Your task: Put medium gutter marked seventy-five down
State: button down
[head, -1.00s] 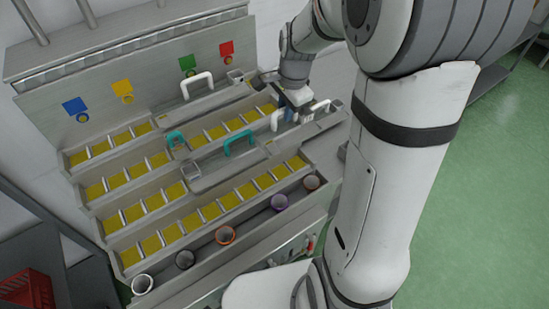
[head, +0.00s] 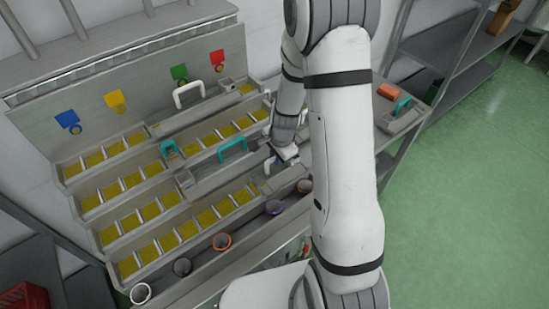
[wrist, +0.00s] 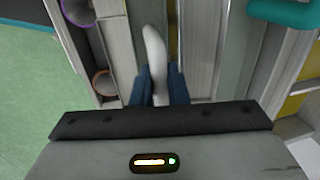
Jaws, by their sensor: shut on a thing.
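My gripper (head: 279,163) is shut on a white handle (wrist: 153,50), which stands upright between its blue fingers in the wrist view (wrist: 158,88). The handle appears to belong to a grey gutter (head: 274,184) over the right end of the lowest row of compartments. Its marking cannot be read, and my arm hides part of it. I cannot tell whether it touches the row beneath. A teal-handled gutter (head: 212,173) lies one row higher, to the left of my gripper. Another white handle (head: 188,94) stands at the top row.
Stepped rows of yellow-filled compartments (head: 165,240) run along the stand. Several cups line its front, including an orange-rimmed one (head: 222,242) and a purple one (head: 274,207). A shelf (head: 386,160) at right carries a teal-handled piece (head: 398,120) and an orange block (head: 389,91). Green floor (head: 460,220) is open at right.

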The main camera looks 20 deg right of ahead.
jog(key=shift+f, duration=0.25)
jog(key=shift+f, duration=0.2)
jog(key=c, duration=1.7)
grip_release()
jog(key=shift+s, duration=0.1)
jog(key=shift+r, duration=0.15)
